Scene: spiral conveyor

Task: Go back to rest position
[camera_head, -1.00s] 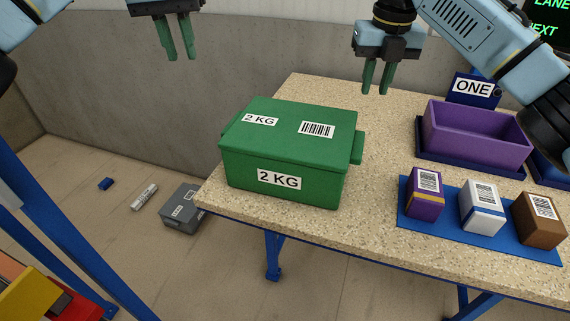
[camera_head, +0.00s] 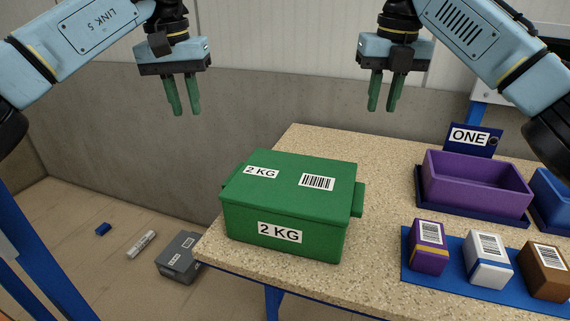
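My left gripper (camera_head: 182,95) hangs in the air at the upper left, in front of the grey wall. Its two green fingers point down with a narrow gap between them and nothing held. My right gripper (camera_head: 384,92) hangs in the air above the back of the table, its green fingers pointing down, apart and empty. A green lidded box (camera_head: 285,205) marked "2 KG" sits on the table (camera_head: 375,262), below and between the grippers. Neither gripper touches it.
A purple bin (camera_head: 475,190) stands at the right by a "ONE" sign (camera_head: 470,138). A blue mat (camera_head: 415,270) holds a purple (camera_head: 428,250), a white (camera_head: 487,262) and a brown box (camera_head: 545,275). A grey box (camera_head: 178,260) lies on the floor at left.

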